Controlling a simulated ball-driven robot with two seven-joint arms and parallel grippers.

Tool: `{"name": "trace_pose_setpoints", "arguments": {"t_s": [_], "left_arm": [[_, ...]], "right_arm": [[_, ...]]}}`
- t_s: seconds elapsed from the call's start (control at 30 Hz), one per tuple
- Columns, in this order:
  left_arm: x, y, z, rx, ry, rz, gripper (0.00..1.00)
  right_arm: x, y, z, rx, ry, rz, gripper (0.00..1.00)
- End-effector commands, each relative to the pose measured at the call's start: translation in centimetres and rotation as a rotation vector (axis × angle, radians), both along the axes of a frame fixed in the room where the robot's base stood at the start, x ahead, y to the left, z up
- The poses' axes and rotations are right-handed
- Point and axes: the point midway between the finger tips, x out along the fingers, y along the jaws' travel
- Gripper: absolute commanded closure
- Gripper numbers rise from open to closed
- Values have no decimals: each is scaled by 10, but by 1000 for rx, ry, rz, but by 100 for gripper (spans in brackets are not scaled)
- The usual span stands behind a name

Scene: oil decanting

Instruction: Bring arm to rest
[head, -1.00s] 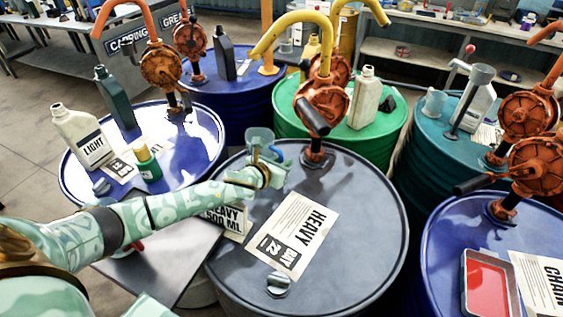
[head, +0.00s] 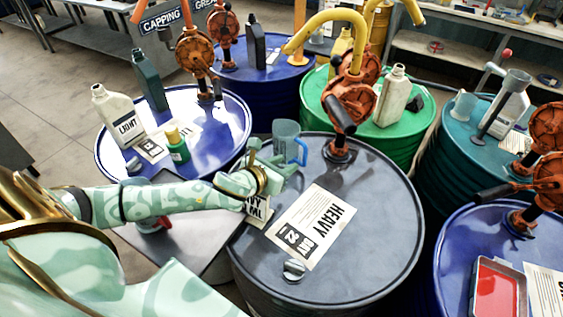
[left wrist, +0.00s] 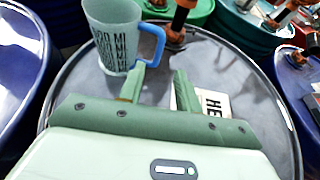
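A clear measuring jug (head: 286,140) with a blue handle stands upright at the drum's left rim, just beyond the fingers. It also shows in the left wrist view (left wrist: 113,35), where a fingertip overlaps its lower part; I cannot tell whether they touch. My right gripper is not in view.
A HEAVY label sheet (head: 311,225) lies on the drum beside a cap (head: 293,270). An orange pump (head: 348,105) rises behind. A blue drum (head: 220,130) with a LIGHT bottle (head: 119,118) stands left. A red tray (head: 497,290) sits on the right drum. Floor shows at far left.

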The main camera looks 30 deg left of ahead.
Motion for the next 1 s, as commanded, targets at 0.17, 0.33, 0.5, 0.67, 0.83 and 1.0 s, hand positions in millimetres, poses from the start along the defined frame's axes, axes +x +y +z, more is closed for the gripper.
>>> {"name": "trace_pose_setpoints", "arguments": {"t_s": [0.17, 0.33, 0.5, 0.67, 0.83, 1.0], "left_arm": [[-6, 0, 3, -1, 0, -1, 66], [-6, 0, 2, -1, 0, -1, 66], [-5, 0, 2, -1, 0, -1, 66], [-5, 0, 7, -1, -2, -1, 66], [-5, 0, 39, -1, -12, 0, 66], [-5, 0, 70, -1, -19, 0, 66]], "right_arm": [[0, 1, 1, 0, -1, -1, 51], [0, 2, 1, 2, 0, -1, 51], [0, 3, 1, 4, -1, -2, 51], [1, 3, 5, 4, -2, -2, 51], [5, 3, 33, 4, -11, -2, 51], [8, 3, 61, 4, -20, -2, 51]]}}
